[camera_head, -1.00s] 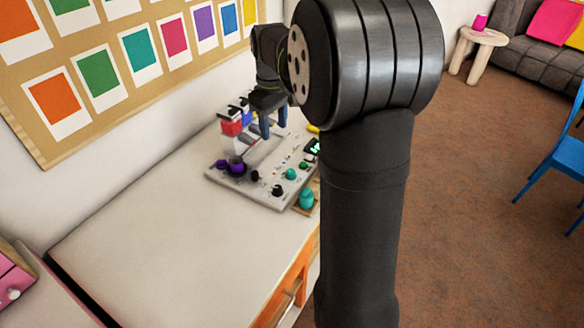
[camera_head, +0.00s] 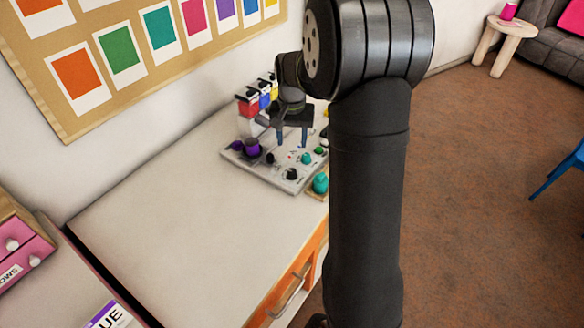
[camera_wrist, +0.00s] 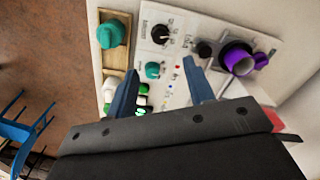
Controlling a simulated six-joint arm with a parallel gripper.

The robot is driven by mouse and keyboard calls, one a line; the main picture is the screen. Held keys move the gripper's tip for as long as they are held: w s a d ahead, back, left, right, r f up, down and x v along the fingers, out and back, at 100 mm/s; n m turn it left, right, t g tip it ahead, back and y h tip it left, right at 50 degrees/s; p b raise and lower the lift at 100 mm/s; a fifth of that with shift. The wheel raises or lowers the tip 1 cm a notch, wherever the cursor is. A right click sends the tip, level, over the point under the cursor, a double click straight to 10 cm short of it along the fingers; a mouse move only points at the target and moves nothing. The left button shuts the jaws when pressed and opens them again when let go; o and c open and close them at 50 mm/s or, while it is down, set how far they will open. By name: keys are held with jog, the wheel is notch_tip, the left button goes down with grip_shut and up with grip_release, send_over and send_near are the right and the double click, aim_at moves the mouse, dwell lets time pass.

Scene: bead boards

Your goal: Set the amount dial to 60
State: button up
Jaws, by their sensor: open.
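A light grey control board (camera_head: 262,172) lies on the desk and also shows in the wrist view (camera_wrist: 195,28). A black dial (camera_wrist: 160,34) stands near the board's edge, with small print around it; I take it for the amount dial, and its setting is too small to read. It shows in the head view (camera_head: 291,173). A teal knob (camera_wrist: 152,70) stands close to it. My gripper (camera_head: 291,143) is open and empty above the board. In the wrist view my gripper's blue fingers (camera_wrist: 163,77) point towards the teal knob and black dial, touching neither.
A purple knob or cup (camera_wrist: 237,60) and a small black knob (camera_wrist: 205,49) stand to one side. A larger teal knob (camera_wrist: 110,34) sits on a wooden plate by the edge. Red, blue and yellow containers (camera_head: 248,103) stand behind. The desk's left (camera_head: 190,210) is clear.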

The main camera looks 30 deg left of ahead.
aim_at(292, 171)
notch_tip(292, 171, down, 12)
jog(key=shift+f, duration=0.1)
dwell(0.4)
jog(key=c, duration=1)
